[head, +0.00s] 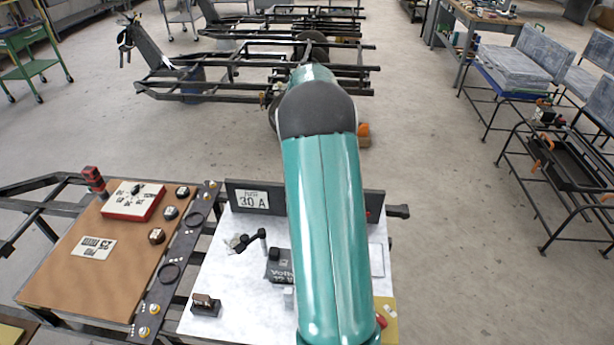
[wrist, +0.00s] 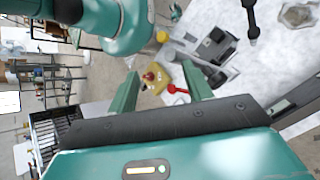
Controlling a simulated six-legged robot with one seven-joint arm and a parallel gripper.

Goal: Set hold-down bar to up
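No part is clearly marked as the hold-down bar, so I cannot tell which it is. In the head view, a black crank-like lever (head: 250,240) stands on the white panel (head: 215,275). A dark bar (head: 398,211) sticks out past the panel's right edge. My teal arm covers the panel's middle, and my gripper is hidden there. In the wrist view, my gripper (wrist: 160,80) has its two teal fingers apart, with nothing visible between them. Beyond them lie a yellow plate (wrist: 152,98) with a red knob (wrist: 152,77), and a red lever (wrist: 175,89).
A brown board (head: 70,270) with a red-sided box (head: 133,201) and black knobs sits left of the white panel. A dark strip (head: 170,270) with rings runs between them. Dark frames (head: 260,70) stand behind; seat frames (head: 550,130) stand right.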

